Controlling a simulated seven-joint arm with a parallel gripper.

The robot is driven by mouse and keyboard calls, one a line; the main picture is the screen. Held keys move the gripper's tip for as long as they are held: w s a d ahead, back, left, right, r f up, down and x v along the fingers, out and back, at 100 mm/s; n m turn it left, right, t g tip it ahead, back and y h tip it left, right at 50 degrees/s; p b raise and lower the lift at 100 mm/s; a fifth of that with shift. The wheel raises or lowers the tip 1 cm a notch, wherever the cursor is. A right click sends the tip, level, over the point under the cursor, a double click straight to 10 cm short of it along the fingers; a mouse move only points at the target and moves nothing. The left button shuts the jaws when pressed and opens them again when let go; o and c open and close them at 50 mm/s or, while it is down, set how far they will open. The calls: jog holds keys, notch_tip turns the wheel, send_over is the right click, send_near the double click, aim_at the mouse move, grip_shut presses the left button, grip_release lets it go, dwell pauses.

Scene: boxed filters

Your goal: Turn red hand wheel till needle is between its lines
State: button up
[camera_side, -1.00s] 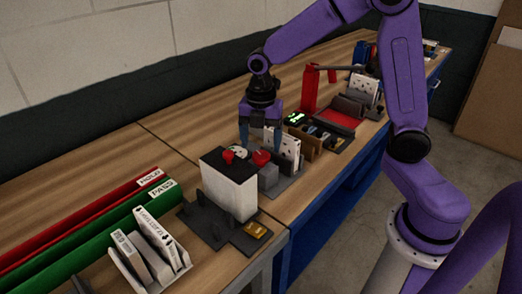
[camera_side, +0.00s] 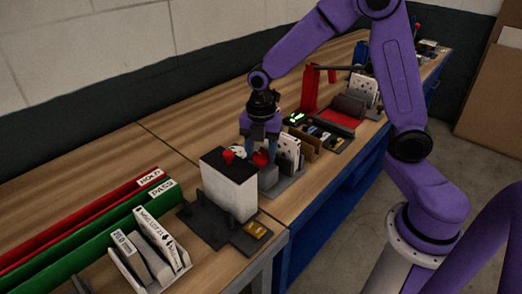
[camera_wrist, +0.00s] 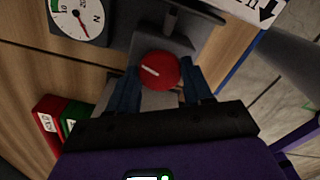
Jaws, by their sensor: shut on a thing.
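The red hand wheel (camera_wrist: 157,70) has a pale line on its face and stands on a grey block. It also shows in the side view (camera_side: 261,159), partly hidden by my fingers. My gripper (camera_wrist: 161,78) has its two blue fingers on either side of the wheel, shut on it; in the side view my gripper (camera_side: 262,150) points down at it. The white round gauge (camera_wrist: 80,16) is at the top left of the wrist view, cut off by the frame edge. Its red needle points down and right, away from the green patch at upper left.
A white box with a black top (camera_side: 229,185) and a red knob stands in front of the wheel. White cards (camera_side: 288,147) stand close to its right. Red and green trays (camera_side: 85,225) lie at left. Bare wood is behind.

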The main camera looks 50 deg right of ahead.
jog(key=m, duration=0.4)
jog(key=shift+m, duration=0.4)
jog(key=m, duration=1)
jog(key=shift+m, duration=3)
jog(key=o, duration=1)
jog(key=shift+o, duration=0.2)
